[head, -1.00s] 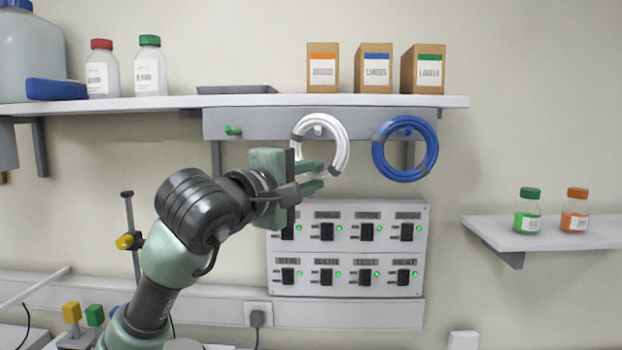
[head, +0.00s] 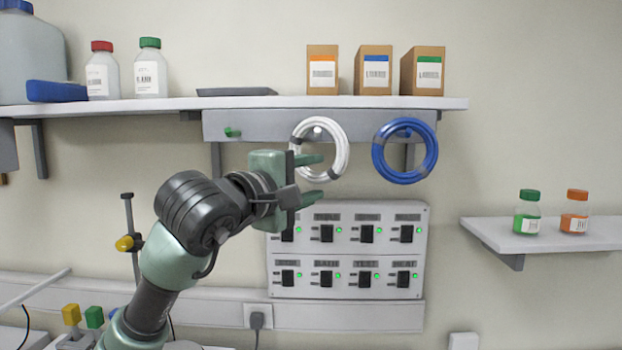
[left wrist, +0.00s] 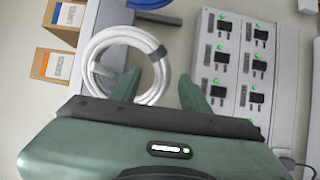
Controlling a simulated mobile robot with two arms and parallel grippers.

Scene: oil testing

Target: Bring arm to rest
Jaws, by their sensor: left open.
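I cannot tell whether that finger touches the coil. My right gripper is in neither view.
A blue coil (head: 430,150) hangs on the peg to the right. A switch panel (head: 348,250) with green lights is below the gripper. The shelf (head: 260,101) above holds bottles and boxes (head: 373,72). A right-hand shelf (head: 545,236) holds two small bottles. Wall between is bare.

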